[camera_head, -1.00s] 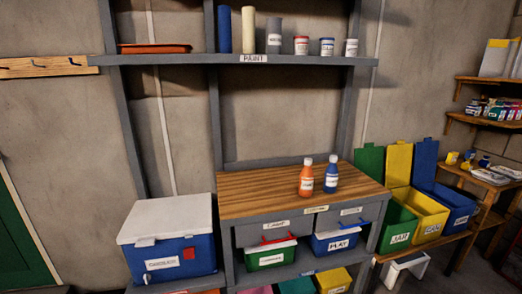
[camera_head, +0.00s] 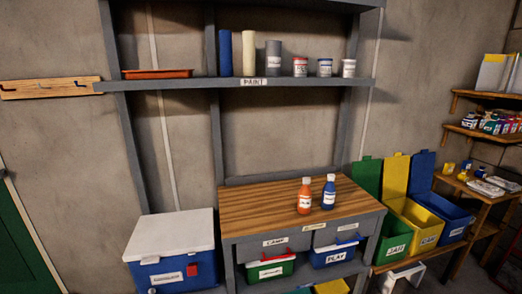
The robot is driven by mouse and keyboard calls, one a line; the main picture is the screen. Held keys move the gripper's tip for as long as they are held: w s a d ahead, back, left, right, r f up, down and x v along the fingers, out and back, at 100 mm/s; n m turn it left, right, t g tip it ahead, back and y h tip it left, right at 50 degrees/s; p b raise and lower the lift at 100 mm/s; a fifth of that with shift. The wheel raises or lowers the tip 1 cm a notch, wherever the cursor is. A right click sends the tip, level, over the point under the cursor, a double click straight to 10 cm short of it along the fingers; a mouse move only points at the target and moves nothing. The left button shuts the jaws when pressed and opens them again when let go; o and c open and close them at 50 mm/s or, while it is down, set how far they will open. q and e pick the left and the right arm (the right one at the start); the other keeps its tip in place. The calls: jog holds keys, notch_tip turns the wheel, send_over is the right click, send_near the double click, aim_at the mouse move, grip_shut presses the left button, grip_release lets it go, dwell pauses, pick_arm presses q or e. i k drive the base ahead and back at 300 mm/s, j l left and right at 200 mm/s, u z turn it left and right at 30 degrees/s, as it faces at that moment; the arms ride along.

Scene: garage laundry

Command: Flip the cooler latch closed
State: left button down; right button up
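The blue cooler (camera_head: 152,268) with a white lid (camera_head: 172,233) stands at the lower left, beside the wooden-topped bench. The lid looks down on the body. A small white tab (camera_head: 150,261) shows under the lid's front edge, and a red patch (camera_head: 193,269) is on the front face near a white label. The tab may be the latch; its position is too small to tell. The bottom of the cooler is cut off by the picture edge. Neither of my grippers is in view.
The bench (camera_head: 260,203) holds an orange bottle (camera_head: 304,197) and a blue bottle (camera_head: 329,193), with labelled bins below. A grey shelf (camera_head: 200,85) with paint supplies is above. Open green, yellow and blue bins (camera_head: 424,222) stand at right. Bare wall lies behind the cooler.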

aim_at(191, 269)
jog(key=j+z, duration=0.15)
jog(key=j, duration=0.65)
jog(key=j+z, duration=0.15)
jog(key=j, duration=0.65)
jog(key=j+z, duration=0.1)
jog(key=j, duration=0.7)
jog(key=k+j+z, duration=0.15)
jog(key=j, duration=0.65)
jog(key=i, duration=0.05)
